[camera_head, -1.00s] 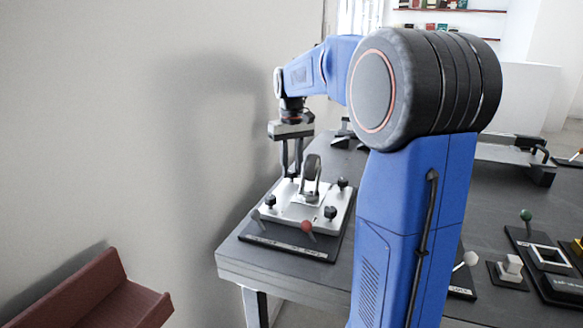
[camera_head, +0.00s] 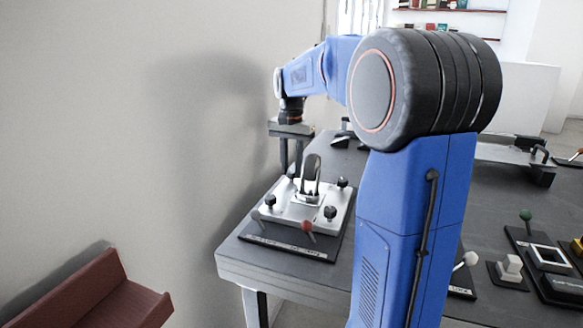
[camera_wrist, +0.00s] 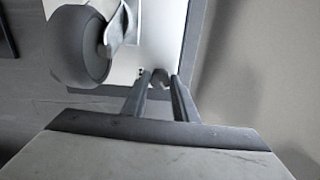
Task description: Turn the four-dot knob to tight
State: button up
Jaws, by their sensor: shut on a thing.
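A white plate (camera_head: 285,210) with a dark knob near each corner lies on a dark base on the table. Its front-left knob (camera_head: 270,201), front-right knob (camera_head: 330,212) and back-right knob (camera_head: 342,183) stand free. My gripper (camera_head: 291,175) points down at the back-left corner of the plate. In the wrist view its fingertips (camera_wrist: 161,80) are shut on the back-left knob (camera_wrist: 160,76), which is mostly hidden between them. Small dark dots show on the plate beside this knob, but too small to count surely.
A tall dark rounded handle (camera_head: 311,168) on a metal mount stands mid-plate, close to my gripper. A red-ball lever (camera_head: 307,226) is at the base's front. A wall is close on the left. Other fixtures stand on the right of the table (camera_head: 420,180).

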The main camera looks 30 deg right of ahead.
aim_at(292, 171)
jog(key=shift+m, duration=0.6)
jog(key=o, duration=1.1)
jog(key=shift+c, duration=0.2)
jog(key=shift+r, duration=0.1)
notch_tip(292, 171, up, 17)
jog(key=shift+r, duration=0.15)
